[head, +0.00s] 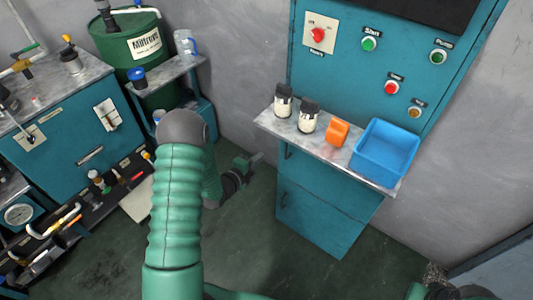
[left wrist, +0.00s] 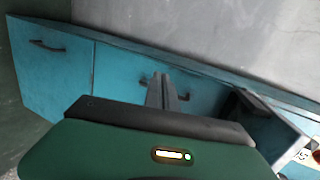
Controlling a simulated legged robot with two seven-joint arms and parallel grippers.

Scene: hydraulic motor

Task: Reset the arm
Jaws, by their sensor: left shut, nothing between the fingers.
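My left arm, with a green ribbed sleeve, comes up from the bottom of the head view and bends over. My left gripper (head: 257,157) is beyond the bend, low in front of the grey wall and left of the teal cabinet (head: 322,212). In the left wrist view the gripper's fingers (left wrist: 165,92) are together, with nothing between them. Teal cabinet doors (left wrist: 55,65) with dark handles lie behind them. My right gripper is not in view; only green and dark parts of my right arm show at the bottom right edge of the head view.
The cabinet's shelf (head: 268,124) holds two jars (head: 308,118), an orange part (head: 337,132) and a blue bin (head: 385,152). A control panel (head: 350,60) rises behind. At left are a green barrel (head: 135,45), a small side shelf (head: 180,72) and a cluttered workbench (head: 70,125). The floor between is clear.

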